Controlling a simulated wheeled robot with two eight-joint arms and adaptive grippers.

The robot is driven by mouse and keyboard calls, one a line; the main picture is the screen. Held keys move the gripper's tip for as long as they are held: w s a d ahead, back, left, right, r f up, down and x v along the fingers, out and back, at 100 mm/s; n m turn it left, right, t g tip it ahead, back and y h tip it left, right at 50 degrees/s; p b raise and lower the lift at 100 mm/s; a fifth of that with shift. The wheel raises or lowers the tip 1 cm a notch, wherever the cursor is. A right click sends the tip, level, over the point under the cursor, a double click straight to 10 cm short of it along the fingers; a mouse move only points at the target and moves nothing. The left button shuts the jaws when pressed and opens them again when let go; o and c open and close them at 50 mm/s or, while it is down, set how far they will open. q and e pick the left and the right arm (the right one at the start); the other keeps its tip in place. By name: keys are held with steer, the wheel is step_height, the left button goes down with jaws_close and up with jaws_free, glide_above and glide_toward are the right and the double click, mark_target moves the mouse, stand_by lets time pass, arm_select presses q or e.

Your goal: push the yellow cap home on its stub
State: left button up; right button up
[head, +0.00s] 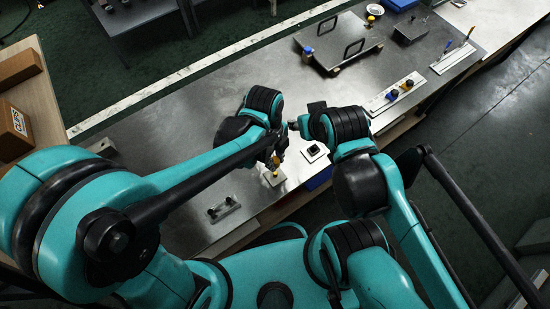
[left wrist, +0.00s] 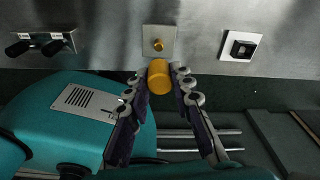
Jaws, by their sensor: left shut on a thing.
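The yellow cap (left wrist: 159,78) is between the fingertips of my left gripper (left wrist: 160,84), which is shut on it. In the left wrist view the brass stub (left wrist: 158,45) stands on a small pale square plate (left wrist: 151,32), just beyond the cap. The cap appears apart from the stub, though the height between them is hard to judge. In the head view my left gripper (head: 275,159) is over the near edge of the plate area, and the plate (head: 273,178) shows just below it. My right arm's wrist is near the middle, but its fingers cannot be made out.
A white plate with a black square switch (left wrist: 240,46) lies right of the stub plate. A plate with two black knobs (left wrist: 40,42) lies left. On the steel bench (head: 165,125) farther off are a handled tray (head: 338,45) and a strip with knobs (head: 397,93).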

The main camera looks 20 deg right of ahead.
mark_target(276, 173)
arm_select(q)
steer(key=shift+f+b, duration=2.4)
steer(key=shift+f, duration=0.45)
steer(key=shift+f+b, duration=1.75)
steer(key=o, duration=1)
steer(key=shift+r, duration=0.2)
steer(key=r, duration=0.7)
steer(key=w+r, duration=0.1)
steer(key=r, duration=0.3)
steer(key=shift+w+a+r, duration=0.1)
steer(key=shift+a+r, duration=0.2)
steer(key=shift+a, duration=0.05)
